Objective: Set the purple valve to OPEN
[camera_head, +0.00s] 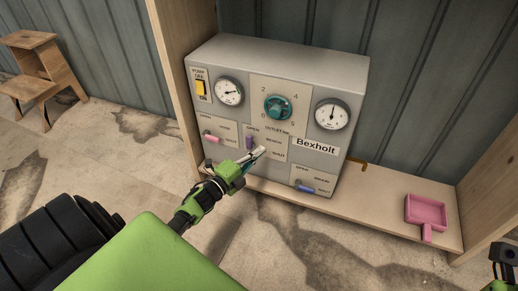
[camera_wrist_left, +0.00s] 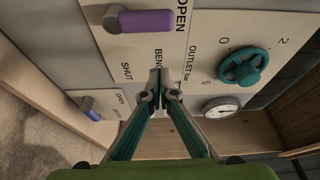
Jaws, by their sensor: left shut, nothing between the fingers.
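The purple valve (camera_head: 249,142) is a short lever on the grey panel, standing upright below its OPEN label. In the left wrist view the purple lever (camera_wrist_left: 145,21) lies at the top, its free end towards the word OPEN; SHUT is printed off to its side. My left gripper (camera_head: 262,151) is shut and empty, just right of the lever in the head view. In the left wrist view its fingertips (camera_wrist_left: 160,78) meet near the BENCH label, apart from the lever. Part of my right gripper (camera_head: 502,254) shows at the right edge; its fingers are unclear.
The panel (camera_head: 232,54) also carries a pink lever (camera_head: 211,138), a blue lever (camera_head: 306,189), a teal knob (camera_head: 278,107), gauges and a yellow switch (camera_head: 201,88). A wooden step stool (camera_head: 38,66) stands far left.

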